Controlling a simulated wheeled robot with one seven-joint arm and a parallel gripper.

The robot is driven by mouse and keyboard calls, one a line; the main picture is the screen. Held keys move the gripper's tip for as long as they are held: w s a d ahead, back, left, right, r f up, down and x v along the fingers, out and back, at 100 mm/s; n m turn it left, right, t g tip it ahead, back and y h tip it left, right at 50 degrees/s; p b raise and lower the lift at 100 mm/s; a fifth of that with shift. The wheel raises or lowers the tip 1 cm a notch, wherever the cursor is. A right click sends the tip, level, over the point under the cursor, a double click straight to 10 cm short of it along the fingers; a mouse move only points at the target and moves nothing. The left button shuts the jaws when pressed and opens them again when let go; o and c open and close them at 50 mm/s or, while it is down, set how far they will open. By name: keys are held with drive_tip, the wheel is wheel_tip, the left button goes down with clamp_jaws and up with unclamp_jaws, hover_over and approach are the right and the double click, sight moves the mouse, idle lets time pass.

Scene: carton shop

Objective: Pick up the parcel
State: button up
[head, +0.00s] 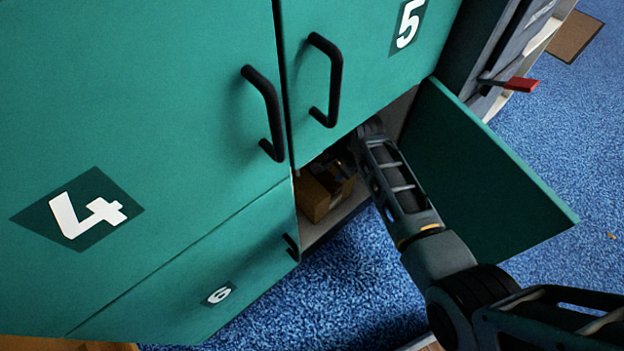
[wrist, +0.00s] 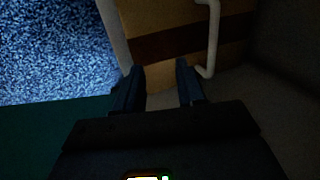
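The parcel (head: 314,199) is a brown cardboard box inside the open lower compartment, below door 5. In the wrist view the parcel (wrist: 165,20) has a dark band across it and lies just beyond my fingertips. My gripper (wrist: 160,66) is open, with its two fingers apart and pointing at the parcel's near edge. Nothing is visibly held between them, and I cannot tell whether they touch the box. In the head view my arm reaches into the compartment, and the gripper is mostly hidden in shadow there.
A pale bent bar (wrist: 213,40) stands in front of the parcel, right of my right finger. The open green door (head: 480,170) is right of my arm. Closed doors 4 (head: 150,120), 5 (head: 375,65) and 6 (head: 190,275) surround the opening. Blue carpet (head: 330,300) lies below.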

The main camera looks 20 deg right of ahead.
drive_tip(key=w+b, duration=0.1)
drive_tip(key=w, duration=0.1)
drive_tip(key=w+a, duration=0.1)
drive_tip(key=w, duration=0.2)
drive_tip(key=w+a+b, duration=0.1)
drive_tip(key=w, duration=0.1)
drive_tip(key=shift+w+a+b, duration=0.15)
drive_tip(key=shift+a+b, duration=0.1)
drive_tip(key=shift+b, duration=0.1)
drive_tip(key=shift+b+x, duration=1.55)
drive_tip(key=shift+x, duration=1)
clamp_jaws()
drive_tip(key=shift+w+r, duration=0.1)
drive_tip(key=shift+r, duration=0.05)
